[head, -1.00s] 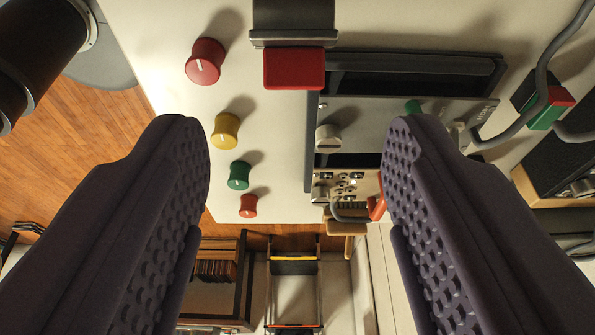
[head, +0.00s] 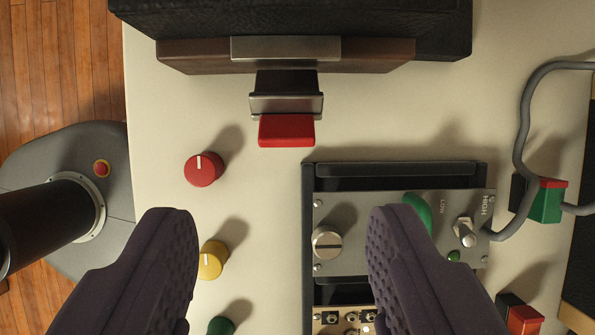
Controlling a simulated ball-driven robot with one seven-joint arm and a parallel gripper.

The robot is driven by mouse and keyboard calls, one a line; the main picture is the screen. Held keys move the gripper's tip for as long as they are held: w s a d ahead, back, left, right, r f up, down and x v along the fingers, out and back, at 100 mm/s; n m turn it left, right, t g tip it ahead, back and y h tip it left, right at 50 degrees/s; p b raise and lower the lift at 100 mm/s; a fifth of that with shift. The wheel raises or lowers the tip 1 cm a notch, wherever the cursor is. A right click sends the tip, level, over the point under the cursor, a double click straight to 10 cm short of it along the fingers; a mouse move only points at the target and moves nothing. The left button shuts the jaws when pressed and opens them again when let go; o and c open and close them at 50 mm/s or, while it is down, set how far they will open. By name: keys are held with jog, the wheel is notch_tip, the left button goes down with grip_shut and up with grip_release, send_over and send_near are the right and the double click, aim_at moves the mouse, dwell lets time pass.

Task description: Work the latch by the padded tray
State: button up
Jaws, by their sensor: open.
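The padded tray (head: 285,20) shows at the top, a black textured body with a brown front edge and a metal plate; its top is cut off. The latch (head: 286,95) sticks out below the tray's front edge, a dark metal piece ending in a red tab (head: 287,131). My gripper (head: 279,225) is open and empty. Its two purple-grey fingers are wide apart, and the red tab lies above the gap between their tips in the picture, apart from both.
A red knob (head: 204,169), a yellow knob (head: 213,261) and a green knob (head: 221,326) line the left. A grey switch panel (head: 350,265) in a black frame lies partly behind my right finger. A grey cable (head: 523,120) curves at the right. Pale surface surrounds the latch.

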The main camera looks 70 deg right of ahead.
aim_at(288, 140)
jog(key=b+x, duration=0.2)
jog(key=x, duration=0.5)
jog(key=shift+w+a+f+b, duration=0.1)
jog(key=shift+a+f+b, duration=0.05)
jog(key=shift+f+b, duration=0.15)
jog(key=shift+r, duration=0.1)
jog(key=c, duration=1.1)
